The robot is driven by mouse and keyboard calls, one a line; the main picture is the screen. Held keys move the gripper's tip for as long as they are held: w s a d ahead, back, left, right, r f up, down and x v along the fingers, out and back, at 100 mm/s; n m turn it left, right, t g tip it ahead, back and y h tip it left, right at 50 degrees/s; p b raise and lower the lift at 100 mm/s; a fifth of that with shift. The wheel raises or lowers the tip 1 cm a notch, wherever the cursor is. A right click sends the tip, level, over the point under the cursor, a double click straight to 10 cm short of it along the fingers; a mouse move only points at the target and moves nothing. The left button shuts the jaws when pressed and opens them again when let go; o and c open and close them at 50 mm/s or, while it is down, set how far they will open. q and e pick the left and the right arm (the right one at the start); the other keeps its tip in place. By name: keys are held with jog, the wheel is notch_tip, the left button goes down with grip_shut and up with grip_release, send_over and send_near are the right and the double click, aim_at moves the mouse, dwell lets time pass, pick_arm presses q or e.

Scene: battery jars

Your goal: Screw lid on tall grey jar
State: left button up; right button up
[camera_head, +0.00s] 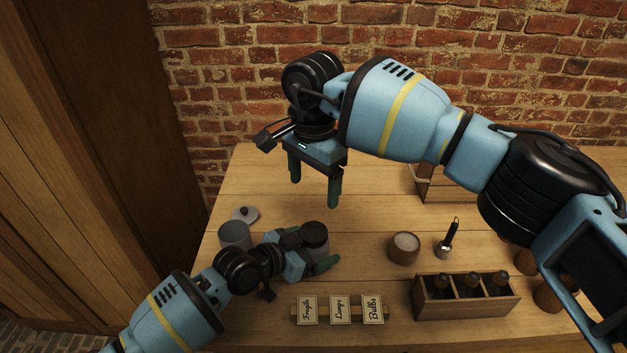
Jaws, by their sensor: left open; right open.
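A grey jar (235,236) stands at the left of the table. A pale round lid with a dark knob (244,214) lies just behind it. A second jar, dark-topped (315,232), stands to its right; I cannot tell which jar is the tall one. My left gripper (322,252) is open low at the dark-topped jar, with one green finger in front of it. The other finger is mostly hidden, so I cannot tell whether they touch the jar. My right gripper (315,182) is open and empty, pointing down above the table behind the jars.
A round wooden pot (403,248) and a small dark-handled tool (447,240) stand right of centre. A wooden crate (465,304) holds dark bottles at the front right. A rack of label cards (340,311) stands at the front. A brick wall (230,80) closes the back.

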pick_arm(q)
jog(key=v, duration=0.7)
jog(key=shift+s+a+r, duration=0.15)
jog(key=shift+a+r, duration=0.05)
jog(key=shift+a, duration=0.05)
pick_arm(e)
jog(key=shift+r, duration=0.8)
